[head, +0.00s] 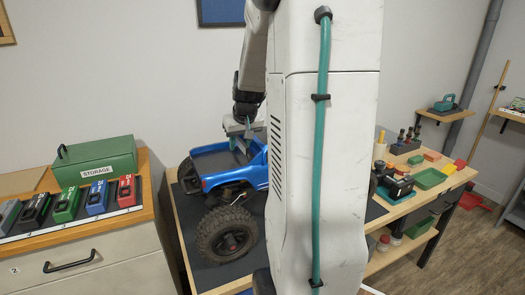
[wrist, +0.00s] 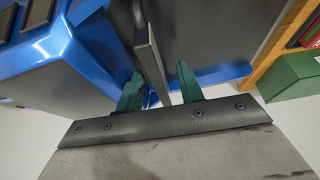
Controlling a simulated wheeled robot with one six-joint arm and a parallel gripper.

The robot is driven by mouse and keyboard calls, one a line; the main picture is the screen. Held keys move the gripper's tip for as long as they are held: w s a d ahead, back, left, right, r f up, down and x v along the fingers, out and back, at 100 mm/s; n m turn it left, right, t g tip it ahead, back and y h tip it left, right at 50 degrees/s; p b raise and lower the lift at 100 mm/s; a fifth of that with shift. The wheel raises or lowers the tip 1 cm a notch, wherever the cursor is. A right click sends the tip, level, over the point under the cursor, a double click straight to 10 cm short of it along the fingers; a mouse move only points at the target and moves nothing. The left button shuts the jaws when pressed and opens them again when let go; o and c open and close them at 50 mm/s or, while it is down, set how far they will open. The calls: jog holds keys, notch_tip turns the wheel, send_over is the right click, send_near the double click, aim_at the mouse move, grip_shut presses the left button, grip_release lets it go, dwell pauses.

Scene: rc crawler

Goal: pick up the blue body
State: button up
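The blue body (head: 238,172) sits on the crawler with its big black wheels (head: 226,234) at the front, partly hidden behind my arm column. In the wrist view the blue body (wrist: 85,62) fills the upper left, with dark panels. My gripper (head: 247,134) is low over the top of the body, pointing down. In the wrist view its two green fingers (wrist: 160,74) are apart, one on each side of a thin grey upright plate. Small gaps seem to show beside the plate, so the gripper looks open. Whether a finger touches it is unclear.
The crawler stands on a dark mat on a wooden bench. On the left a cabinet bears a green storage box (head: 95,160) and a row of coloured batteries (head: 67,203). On the right, the bench (head: 433,190) holds small parts and a green tray (head: 429,179).

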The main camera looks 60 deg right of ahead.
dwell(0.3)
grip_shut()
